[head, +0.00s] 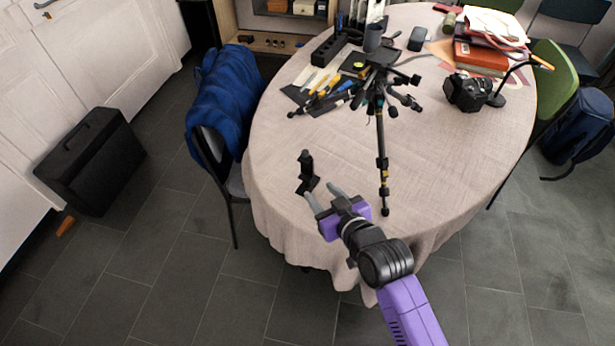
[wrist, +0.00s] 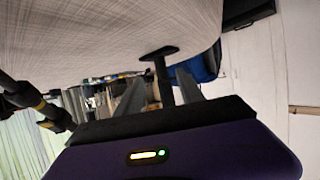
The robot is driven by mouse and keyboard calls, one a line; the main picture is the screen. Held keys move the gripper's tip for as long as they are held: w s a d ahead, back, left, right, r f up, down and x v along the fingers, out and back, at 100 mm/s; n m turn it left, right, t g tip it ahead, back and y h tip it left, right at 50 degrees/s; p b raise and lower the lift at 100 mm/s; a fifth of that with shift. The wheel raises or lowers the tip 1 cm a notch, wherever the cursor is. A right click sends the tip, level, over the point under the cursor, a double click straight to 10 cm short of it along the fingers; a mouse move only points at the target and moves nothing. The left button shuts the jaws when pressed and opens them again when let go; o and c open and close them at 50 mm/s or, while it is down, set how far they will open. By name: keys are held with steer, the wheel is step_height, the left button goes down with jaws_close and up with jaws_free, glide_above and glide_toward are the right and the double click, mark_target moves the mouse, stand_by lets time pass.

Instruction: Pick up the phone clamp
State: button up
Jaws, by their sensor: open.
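The phone clamp (head: 306,164) is a small black upright piece with a flat foot, standing on the cloth near the table's left front edge. My gripper (head: 321,191) is open, low over the table on the near side of the clamp, its fingertips close to the clamp's foot. In the wrist view, where the table appears at the top, the clamp (wrist: 163,72) shows between the two grey fingers of my gripper (wrist: 160,93). I cannot tell whether a finger touches it. Its far end is partly hidden by the gripper body.
The oval table (head: 300,135) has clear cloth left of the black tripod (head: 381,140), whose leg reaches down just right of my gripper. A camera (head: 467,92), books (head: 480,58) and tools (head: 325,85) lie farther back. A chair with a blue jacket (head: 225,100) stands left.

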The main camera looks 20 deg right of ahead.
mark_target(308, 179)
steer(key=x, duration=0.8)
steer(key=shift+w+a+r, duration=0.1)
steer(key=shift+a+r, duration=0.05)
jaws_close()
